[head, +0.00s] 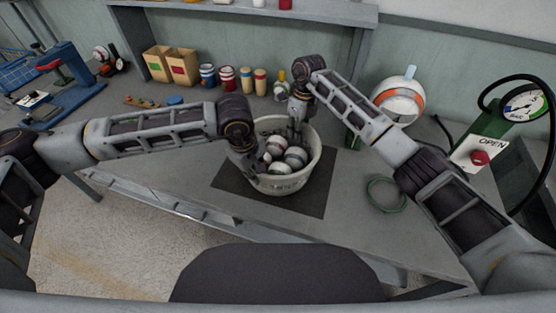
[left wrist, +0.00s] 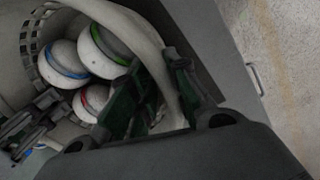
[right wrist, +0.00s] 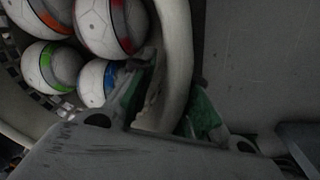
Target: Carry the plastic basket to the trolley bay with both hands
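The plastic basket (head: 299,184) is a round, pale grey tub holding several white balls with coloured bands. It stands upright on a dark mat (head: 243,172) on the grey bench. My left gripper (head: 255,168) is at its left rim. In the left wrist view, the fingers (left wrist: 160,72) sit either side of the rim (left wrist: 148,32) and look closed on it. My right gripper (head: 293,132) is at the far rim. In the right wrist view, its fingers (right wrist: 174,92) also pinch the rim (right wrist: 175,40). I cannot make out a trolley bay.
A gauge stand (head: 490,140) with a red button and a green hose ring (head: 386,194) are at the right. A white-and-orange ball device (head: 398,99) stands behind. Cardboard boxes (head: 182,67) and cans line the back. Open floor (head: 100,240) shows at the front left.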

